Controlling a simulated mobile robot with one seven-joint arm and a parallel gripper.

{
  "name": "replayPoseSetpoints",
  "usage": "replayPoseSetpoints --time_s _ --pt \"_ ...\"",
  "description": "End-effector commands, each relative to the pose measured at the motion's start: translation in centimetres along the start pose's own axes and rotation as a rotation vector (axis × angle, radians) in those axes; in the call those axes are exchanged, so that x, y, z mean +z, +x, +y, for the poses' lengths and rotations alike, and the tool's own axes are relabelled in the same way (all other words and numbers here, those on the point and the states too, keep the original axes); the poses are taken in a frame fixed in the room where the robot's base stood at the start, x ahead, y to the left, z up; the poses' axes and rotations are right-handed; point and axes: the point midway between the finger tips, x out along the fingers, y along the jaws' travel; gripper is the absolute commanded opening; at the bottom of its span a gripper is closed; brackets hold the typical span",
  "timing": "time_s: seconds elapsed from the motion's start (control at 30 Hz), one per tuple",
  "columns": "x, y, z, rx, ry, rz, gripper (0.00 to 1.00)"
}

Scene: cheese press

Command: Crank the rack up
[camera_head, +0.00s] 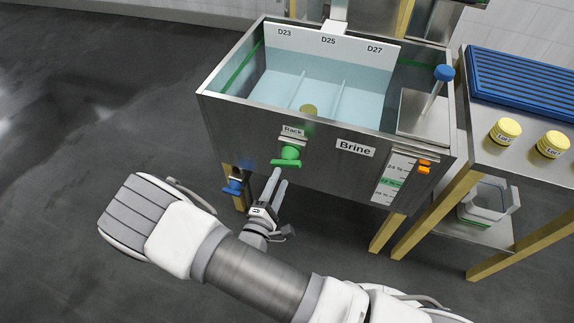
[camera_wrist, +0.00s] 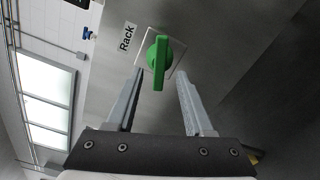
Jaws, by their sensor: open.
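The green crank (camera_head: 289,154) labelled "Rack" is on the front wall of the brine tank (camera_head: 322,159). Its handle juts out toward me; in the wrist view the green crank (camera_wrist: 158,62) lies ahead, between the lines of my fingers. The rack (camera_head: 328,52) shows as a white panel marked D23, D25 and D27 with dividers in the pale blue brine. My gripper (camera_head: 278,182) is just below the crank in the head view. Its fingers are apart and empty in the wrist view (camera_wrist: 160,85). Whether a finger touches the crank I cannot tell.
A blue valve (camera_head: 233,186) sits low at the tank's left. A blue-knobbed rod (camera_head: 443,73) stands at the tank's right. An orange switch (camera_head: 425,167) and a level scale are on the front right. A side table holds yellow cheeses (camera_head: 505,131) and a blue grate (camera_head: 522,82). The left floor is clear.

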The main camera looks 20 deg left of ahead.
Motion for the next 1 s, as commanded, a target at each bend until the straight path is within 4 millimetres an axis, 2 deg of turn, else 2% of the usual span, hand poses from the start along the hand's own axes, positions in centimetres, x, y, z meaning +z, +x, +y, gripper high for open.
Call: replayPoseSetpoints --time_s 0.1,0.3,0.5,0.77,1.0 --pt "0.0 2.6 -0.2 0.0 0.001 -0.003 0.53" --pt "0.0 5.6 -0.1 0.001 0.002 -0.002 0.53" --pt "0.0 6.7 0.0 0.0 0.001 0.0 0.53" --pt "0.0 6.8 0.0 0.0 0.0 0.0 0.53" --pt "0.0 6.8 0.0 0.0 0.0 0.0 0.09"
